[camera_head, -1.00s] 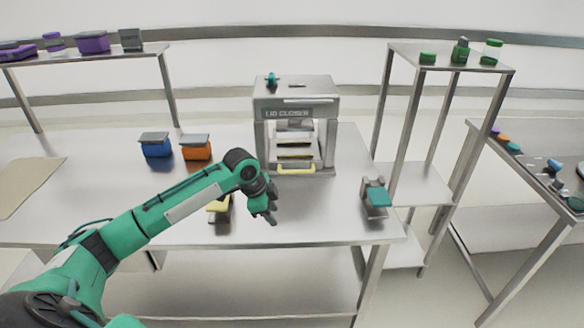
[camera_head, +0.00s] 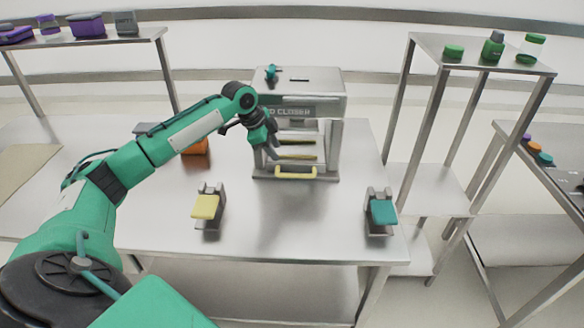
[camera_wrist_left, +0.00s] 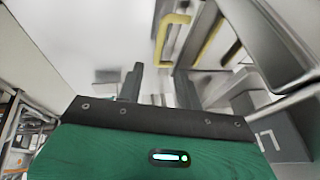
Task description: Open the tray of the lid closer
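The lid closer (camera_head: 325,108) is a grey machine on the table, with its name on the front. Its tray has a yellow handle (camera_head: 295,173) low at the front, above the table top. My left gripper (camera_head: 273,150) is in front of the machine's left side, above and left of the handle, pointing down. In the left wrist view its two dark fingers (camera_wrist_left: 160,80) stand apart with nothing between them. A yellow handle (camera_wrist_left: 170,30) shows beyond the fingertips there, apart from them. My right gripper is not in view.
A yellow-topped device (camera_head: 207,208) and a teal-topped device (camera_head: 381,211) stand near the table's front edge. An orange box (camera_head: 196,147) is partly behind my left arm. A metal rack with green containers (camera_head: 492,47) stands at right. The table between the two devices is clear.

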